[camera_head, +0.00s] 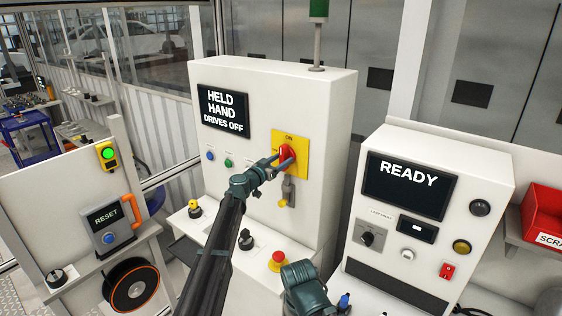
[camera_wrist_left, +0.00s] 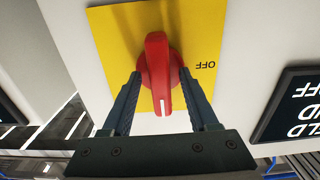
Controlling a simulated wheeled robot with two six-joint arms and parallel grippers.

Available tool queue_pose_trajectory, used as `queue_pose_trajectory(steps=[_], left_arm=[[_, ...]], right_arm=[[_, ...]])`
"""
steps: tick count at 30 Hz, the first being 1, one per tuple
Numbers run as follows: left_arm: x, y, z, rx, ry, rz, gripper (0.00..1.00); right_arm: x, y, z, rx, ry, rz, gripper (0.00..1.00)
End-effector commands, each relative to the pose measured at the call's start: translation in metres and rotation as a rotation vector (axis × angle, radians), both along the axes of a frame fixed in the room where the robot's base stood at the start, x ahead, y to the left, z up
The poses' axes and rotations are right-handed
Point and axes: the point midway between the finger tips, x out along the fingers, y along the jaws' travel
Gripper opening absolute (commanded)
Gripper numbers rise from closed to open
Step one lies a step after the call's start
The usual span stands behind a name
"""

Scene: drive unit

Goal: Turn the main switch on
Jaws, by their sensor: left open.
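The main switch is a red rotary handle (camera_head: 286,152) on a yellow plate (camera_head: 303,160), with ON printed above it. My left gripper (camera_head: 281,162) is at the switch. In the left wrist view, which is upside down, the red handle (camera_wrist_left: 158,72) lies between the two open fingers (camera_wrist_left: 161,82). Gaps show beside the handle; contact of the fingertips with the round base is unclear. The handle's white mark points down in that view, towards the plate's ON side. OFF is printed to the right on the yellow plate (camera_wrist_left: 112,30). My right gripper's jaws are not visible.
The cabinet display (camera_head: 223,111) reads HELD HAND, DRIVES OFF. A latch-like part (camera_head: 287,192) hangs below the switch. The right console screen (camera_head: 409,185) reads READY. A RESET box (camera_head: 108,220) stands left.

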Motion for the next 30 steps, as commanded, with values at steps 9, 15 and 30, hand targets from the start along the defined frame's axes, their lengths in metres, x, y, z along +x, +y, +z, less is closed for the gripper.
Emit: queue_pose_trajectory(steps=[9, 15, 30], left_arm=[[-0.033, 0.022, 0.000, 0.000, 0.000, 0.002, 0.60], [-0.070, 0.049, 0.000, 0.000, 0.000, 0.003, 0.60], [-0.112, 0.081, 0.000, 0.000, 0.000, 0.000, 0.60]], right_arm=[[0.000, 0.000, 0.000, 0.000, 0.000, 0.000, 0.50], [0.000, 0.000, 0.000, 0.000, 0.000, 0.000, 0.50], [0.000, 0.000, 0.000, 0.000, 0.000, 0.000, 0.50]])
